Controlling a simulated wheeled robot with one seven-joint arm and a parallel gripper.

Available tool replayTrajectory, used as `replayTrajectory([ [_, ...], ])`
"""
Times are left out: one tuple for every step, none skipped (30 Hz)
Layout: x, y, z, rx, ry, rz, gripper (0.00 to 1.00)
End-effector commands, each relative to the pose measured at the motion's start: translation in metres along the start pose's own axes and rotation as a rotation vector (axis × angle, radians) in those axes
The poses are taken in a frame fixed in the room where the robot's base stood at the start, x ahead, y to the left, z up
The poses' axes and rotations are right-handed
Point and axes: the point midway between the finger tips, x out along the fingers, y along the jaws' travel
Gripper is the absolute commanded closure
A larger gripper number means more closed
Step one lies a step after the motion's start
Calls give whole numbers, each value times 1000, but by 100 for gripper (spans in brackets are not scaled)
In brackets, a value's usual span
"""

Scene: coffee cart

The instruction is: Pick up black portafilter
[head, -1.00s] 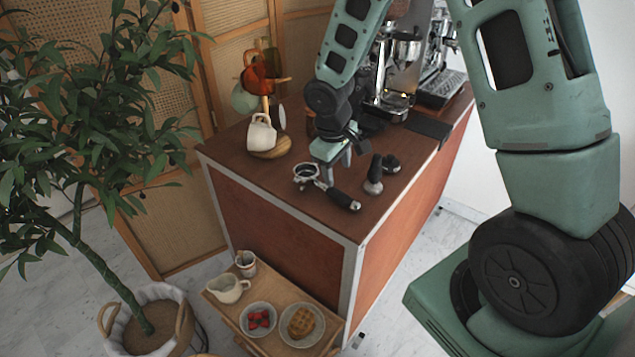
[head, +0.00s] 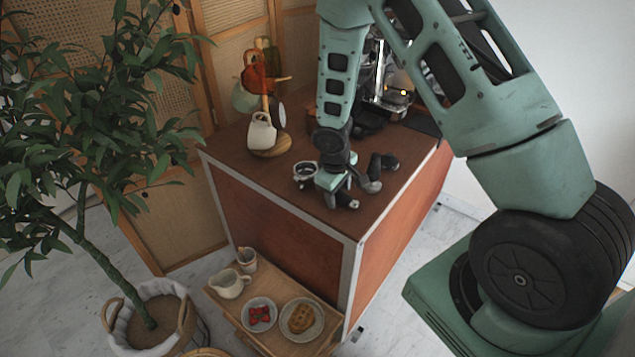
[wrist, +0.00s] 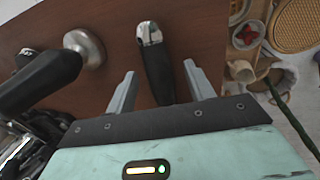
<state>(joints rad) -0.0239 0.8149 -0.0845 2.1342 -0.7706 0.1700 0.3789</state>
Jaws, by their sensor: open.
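The black portafilter lies on the brown cart top in the head view, its metal basket ring (head: 305,172) to the left of my gripper (head: 337,194) and its black handle (head: 347,201) poking out at the front right. In the wrist view the black handle (wrist: 158,70), with a shiny metal end, lies between the two grey fingers of my gripper (wrist: 160,80). The fingers are apart, with a gap visible on each side of the handle. The basket is hidden behind the gripper body in the wrist view.
A tamper with a round metal part (wrist: 85,47) and dark handle lies close to the left finger; it also shows in the head view (head: 373,185). A mug tree with a white cup (head: 262,132) stands at the back left. The espresso machine (head: 393,93) is behind.

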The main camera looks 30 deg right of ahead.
Motion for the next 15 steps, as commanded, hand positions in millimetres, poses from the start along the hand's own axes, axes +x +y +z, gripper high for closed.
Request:
replayTrajectory([
  [0,0,0,0,1,0,47],
  [0,0,0,0,1,0,47],
  [0,0,0,0,1,0,47],
  [0,0,0,0,1,0,55],
  [0,0,0,0,1,0,64],
  [0,0,0,-1,1,0,75],
  [0,0,0,-1,1,0,83],
  [0,0,0,-1,1,0,91],
  [0,0,0,-1,1,0,100],
  [0,0,0,-1,1,0,100],
  [-1,0,-1,0,3,0,100],
  [-1,0,-1,0,3,0,100],
  [-1,0,-1,0,3,0,100],
  [-1,0,-1,0,3,0,100],
  [-1,0,-1,0,3,0,100],
])
